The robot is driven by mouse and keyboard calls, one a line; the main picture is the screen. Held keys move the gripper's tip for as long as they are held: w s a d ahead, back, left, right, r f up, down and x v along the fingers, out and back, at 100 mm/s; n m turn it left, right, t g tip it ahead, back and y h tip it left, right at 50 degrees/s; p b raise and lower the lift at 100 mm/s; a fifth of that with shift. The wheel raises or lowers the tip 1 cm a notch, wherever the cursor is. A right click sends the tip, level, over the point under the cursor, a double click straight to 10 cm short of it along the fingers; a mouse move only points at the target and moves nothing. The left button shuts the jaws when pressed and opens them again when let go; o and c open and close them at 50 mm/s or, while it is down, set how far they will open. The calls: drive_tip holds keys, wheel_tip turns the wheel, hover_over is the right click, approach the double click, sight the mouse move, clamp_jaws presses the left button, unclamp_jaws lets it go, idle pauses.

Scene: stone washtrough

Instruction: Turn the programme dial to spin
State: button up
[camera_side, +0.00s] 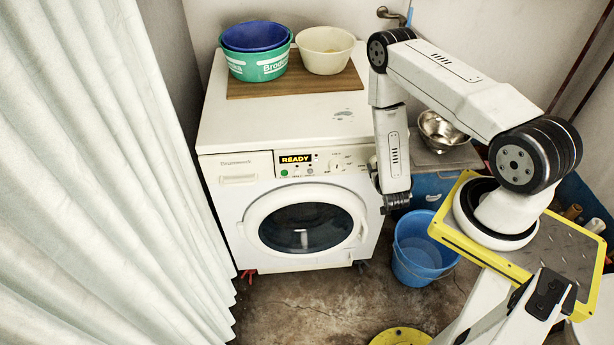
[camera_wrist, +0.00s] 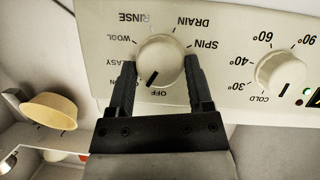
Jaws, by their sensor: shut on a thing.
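The programme dial (camera_wrist: 160,60) is a cream round knob on the washing machine's front panel, seen upside down in the wrist view. Its dark mark points down and slightly left, close to the OFF label. The SPIN label (camera_wrist: 203,44) is at the dial's upper right. My gripper (camera_wrist: 160,68) is shut on the dial, one dark finger on each side of it. The left finger partly hides some labels. In the side view the washing machine (camera_side: 228,205) stands against the wall, and my arm hides the programme dial at the panel's right end.
A temperature dial (camera_wrist: 281,73) sits beside the programme dial. The display (camera_side: 296,158) reads READY. A green tub (camera_side: 258,70) and a cream bowl (camera_side: 326,50) stand on a board on top. A blue bucket (camera_side: 420,255) is on the floor at right; a curtain (camera_side: 90,180) hangs at left.

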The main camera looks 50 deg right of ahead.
drive_tip(key=m+t+y, duration=0.1)
drive_tip(key=m+t, duration=0.1)
drive_tip(key=m, duration=0.3)
drive_tip(key=m+t+y, duration=0.1)
drive_tip(key=m+t, duration=0.2)
drive_tip(key=m, duration=0.3)
drive_tip(key=f+m+t, duration=0.1)
drive_tip(key=m+t, duration=0.2)
drive_tip(key=m, duration=0.2)
drive_tip(key=shift+s+d+m+y, duration=0.3)
drive_tip(key=shift+m+y, duration=0.1)
idle(0.5)
drive_tip(key=o, duration=1.3)
drive_tip(key=shift+c, duration=0.2)
